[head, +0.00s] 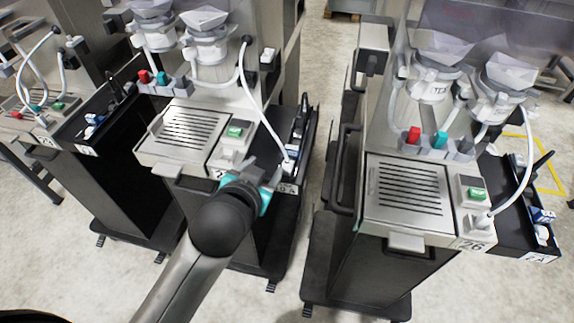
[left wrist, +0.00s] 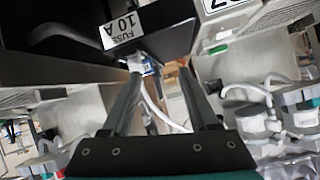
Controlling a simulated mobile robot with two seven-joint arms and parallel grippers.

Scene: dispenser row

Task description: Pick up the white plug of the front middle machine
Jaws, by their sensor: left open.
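The front middle machine (head: 180,160) has a slatted drip tray and a green switch. Its white cable (head: 258,100) curves down to the white plug (head: 287,164) at the right front corner, next to a black side tray. My left gripper (head: 272,178) is just in front of that corner, and its teal body partly covers it. In the left wrist view the two fingers (left wrist: 165,97) are apart, with nothing clearly held. A white cable (left wrist: 158,112) shows beyond and between them; I cannot make out the plug clearly there. My right gripper is not in view.
The black side tray (head: 303,135) holds small parts; its "FUSE 10 A" label (left wrist: 121,29) is close above the fingers. A similar machine (head: 405,190) stands right, across a narrow floor gap, and another (head: 40,110) at left.

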